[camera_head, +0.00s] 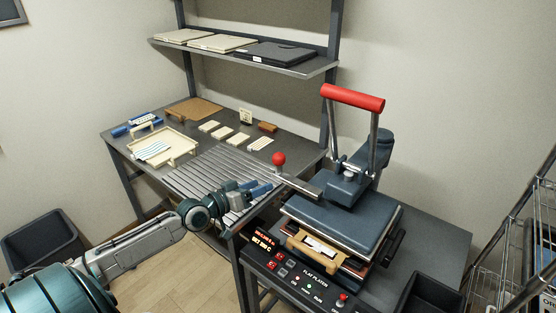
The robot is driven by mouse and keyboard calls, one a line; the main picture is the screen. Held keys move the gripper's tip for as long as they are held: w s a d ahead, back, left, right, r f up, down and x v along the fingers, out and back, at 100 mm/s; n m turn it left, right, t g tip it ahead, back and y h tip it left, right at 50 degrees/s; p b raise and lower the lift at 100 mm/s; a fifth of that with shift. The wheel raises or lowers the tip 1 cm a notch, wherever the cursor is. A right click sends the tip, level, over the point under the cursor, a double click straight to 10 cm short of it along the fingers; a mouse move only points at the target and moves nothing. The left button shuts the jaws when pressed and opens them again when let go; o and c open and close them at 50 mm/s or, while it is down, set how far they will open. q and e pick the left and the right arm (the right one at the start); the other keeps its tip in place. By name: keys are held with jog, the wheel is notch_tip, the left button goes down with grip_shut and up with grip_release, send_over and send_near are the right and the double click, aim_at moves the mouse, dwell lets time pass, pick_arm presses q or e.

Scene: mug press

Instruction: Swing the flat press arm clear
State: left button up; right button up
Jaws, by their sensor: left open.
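The flat press (350,215) stands at the right, with a dark blue-grey upper plate and a long red bar handle (352,97) raised above it. A metal arm (302,186) reaches out from the press to the left and ends in a red ball knob (278,158) on a short upright stem. The upper plate sits over the lower part of the press, where a wooden piece with a white strip (318,245) shows at the front. My left gripper (266,186) is open and empty, just below and left of the knob, apart from it as far as I can tell. My right gripper is out of view.
A control panel (295,285) with lit red digits and buttons is at the press's front. A slatted metal surface (205,180) lies left of the press. A cream tray (162,147), pale tiles and blue items lie farther back. Dark bins (42,243) stand low on both sides.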

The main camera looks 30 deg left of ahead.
aim_at(274, 161)
pick_arm(q)
jog(key=shift+n+t+y, duration=0.5)
jog(key=shift+t, duration=0.2)
jog(key=w+r, duration=0.1)
jog(key=w, duration=0.3)
jog(key=w+r, duration=0.1)
jog(key=w, duration=0.3)
jog(key=w+r, duration=0.1)
jog(key=w, duration=0.3)
jog(key=shift+a, duration=0.2)
grip_shut()
jog(key=shift+s+d+f, duration=0.1)
